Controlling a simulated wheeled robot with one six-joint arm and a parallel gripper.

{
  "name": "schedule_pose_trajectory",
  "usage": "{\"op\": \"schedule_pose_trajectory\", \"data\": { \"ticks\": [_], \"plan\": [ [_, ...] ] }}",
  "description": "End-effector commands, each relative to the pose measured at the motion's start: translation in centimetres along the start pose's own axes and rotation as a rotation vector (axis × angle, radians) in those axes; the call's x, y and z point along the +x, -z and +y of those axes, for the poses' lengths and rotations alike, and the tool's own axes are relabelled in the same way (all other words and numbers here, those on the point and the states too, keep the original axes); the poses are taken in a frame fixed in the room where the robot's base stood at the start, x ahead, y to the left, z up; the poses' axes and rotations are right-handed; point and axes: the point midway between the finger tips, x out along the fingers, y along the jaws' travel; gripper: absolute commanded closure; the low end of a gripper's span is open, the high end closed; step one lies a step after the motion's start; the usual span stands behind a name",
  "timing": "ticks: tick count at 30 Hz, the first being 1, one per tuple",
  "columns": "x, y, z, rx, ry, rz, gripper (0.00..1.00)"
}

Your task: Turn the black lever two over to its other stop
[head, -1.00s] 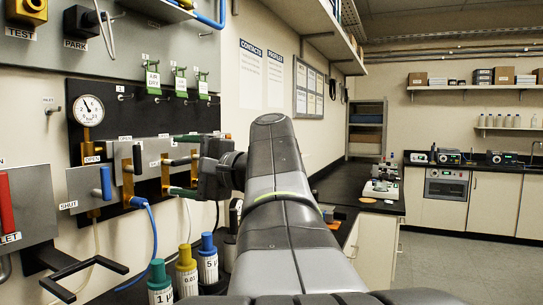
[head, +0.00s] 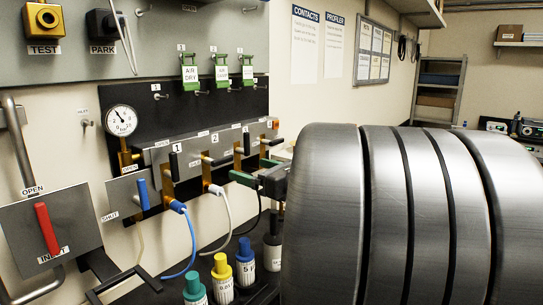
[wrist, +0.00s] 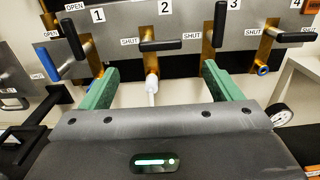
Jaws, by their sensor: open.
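The black lever two (wrist: 168,45) points sideways to the right from its brass valve (wrist: 148,62), under the number 2 in the wrist view. A SHUT label is at its left. In the head view lever two (head: 222,160) also lies sideways on the grey manifold. My gripper (wrist: 160,75) is open, with its two green fingers apart, one lower left and one lower right of lever two. Nothing is between the fingers but the view of the valve and a white hose. In the head view my gripper (head: 256,171) is right of lever two and partly hidden by my arm.
Black lever one (wrist: 68,32) and black lever three (wrist: 220,24) stand upright on either side. Lever four (wrist: 295,38) lies sideways. Left are a blue lever (head: 142,193), a red lever (head: 47,229) and a gauge (head: 121,121). Capped bottles (head: 222,278) stand below.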

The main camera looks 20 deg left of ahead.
Motion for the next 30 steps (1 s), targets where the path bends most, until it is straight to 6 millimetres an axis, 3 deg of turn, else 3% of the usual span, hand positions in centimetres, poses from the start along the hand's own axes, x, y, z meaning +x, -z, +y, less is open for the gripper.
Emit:
{"op": "schedule_pose_trajectory", "data": {
  "ticks": [15, 21, 30],
  "plan": [
    [9.4, -0.1, 0.1, -0.001, -0.003, 0.001, 0.15],
    [11.0, -0.1, 0.0, -0.003, -0.001, 0.001, 0.15],
    [11.2, 0.0, 0.0, -0.003, 0.000, 0.000, 0.15]
  ]
}}
